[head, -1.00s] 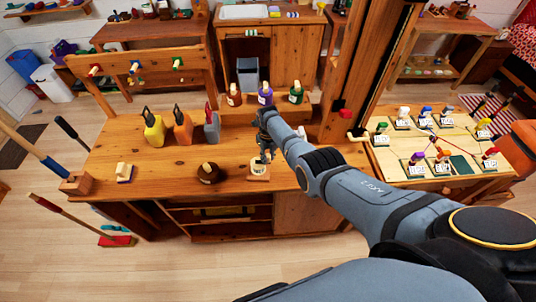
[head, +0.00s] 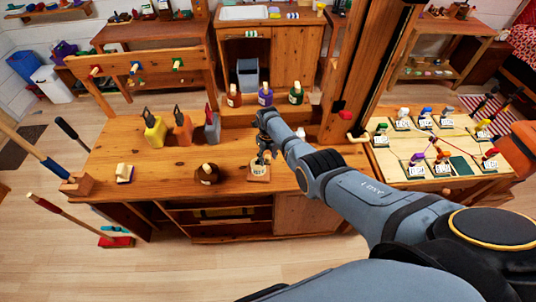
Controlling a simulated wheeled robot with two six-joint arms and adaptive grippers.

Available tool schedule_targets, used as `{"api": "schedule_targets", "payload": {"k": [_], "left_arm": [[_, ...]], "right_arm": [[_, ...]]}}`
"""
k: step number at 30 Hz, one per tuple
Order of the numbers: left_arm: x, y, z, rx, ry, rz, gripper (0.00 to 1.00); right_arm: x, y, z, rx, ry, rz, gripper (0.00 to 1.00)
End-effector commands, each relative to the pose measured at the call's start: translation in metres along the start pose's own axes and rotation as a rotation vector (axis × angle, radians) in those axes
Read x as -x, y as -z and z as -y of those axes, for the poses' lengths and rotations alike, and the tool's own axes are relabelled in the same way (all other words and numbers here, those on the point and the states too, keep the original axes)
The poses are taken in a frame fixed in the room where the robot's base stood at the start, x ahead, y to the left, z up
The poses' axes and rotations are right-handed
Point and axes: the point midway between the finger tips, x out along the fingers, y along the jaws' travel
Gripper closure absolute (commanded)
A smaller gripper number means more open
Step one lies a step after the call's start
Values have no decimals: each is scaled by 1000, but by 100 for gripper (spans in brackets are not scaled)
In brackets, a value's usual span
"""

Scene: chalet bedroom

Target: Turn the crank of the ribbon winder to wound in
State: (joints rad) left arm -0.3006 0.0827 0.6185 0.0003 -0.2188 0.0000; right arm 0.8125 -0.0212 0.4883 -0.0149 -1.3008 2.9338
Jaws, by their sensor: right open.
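The ribbon winder seems to be the small device with a pale round part on a wooden base (head: 258,178), near the front edge of the wooden workbench (head: 150,172). My right gripper (head: 262,160) points down at the top of this device, with open fingers. Whether the fingers touch it cannot be told at this size. The crank is too small and too covered by the gripper to make out. My left gripper is not in view.
A dark brown round object (head: 208,174) stands just left of the device. A wooden post (head: 352,75) rises at the right.

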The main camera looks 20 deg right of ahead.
Motion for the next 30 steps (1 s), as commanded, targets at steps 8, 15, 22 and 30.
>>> {"api": "schedule_targets", "payload": {"k": [8, 15, 22, 30], "left_arm": [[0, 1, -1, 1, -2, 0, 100], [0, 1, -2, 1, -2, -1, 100], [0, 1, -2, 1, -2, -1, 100], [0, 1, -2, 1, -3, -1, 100]], "right_arm": [[33, 0, 0, 0, 1, 4, 53], [92, 0, 0, 0, 1, 4, 53], [117, 0, 0, 0, 0, 0, 53], [119, 0, 0, 0, 0, 0, 53]]}}
